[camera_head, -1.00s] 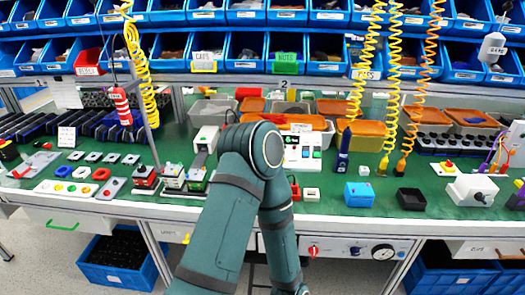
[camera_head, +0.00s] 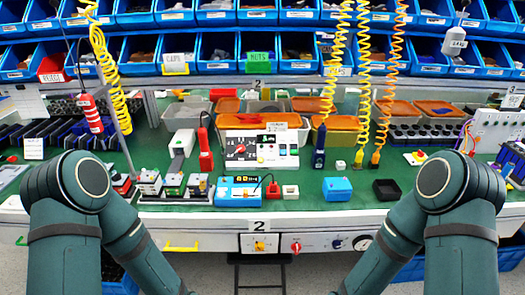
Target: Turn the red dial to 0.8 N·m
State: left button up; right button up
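A small red knob (camera_head: 295,247) sits on the front panel below the bench edge, beside a yellow switch (camera_head: 260,246). I cannot tell from the lettering which of these carries the N·m scale. My left and right arms bend down out of the bottom of the view at either side. Both grippers are out of view.
A blue instrument (camera_head: 238,191), a blue box (camera_head: 337,188) and a black tray (camera_head: 386,190) stand along the bench's front. A red tool (camera_head: 206,152) stands left of the panel unit. Coiled yellow and orange hoses hang at right. Space before the front panel is clear.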

aim_at(241, 149)
jog(key=i+j, duration=0.3)
jog(key=j, duration=0.15)
jog(key=i+j+z, duration=0.25)
jog(key=j, duration=0.3)
jog(key=i+j+z, duration=0.15)
jog(key=i+j, duration=0.05)
jog(key=j, duration=0.05)
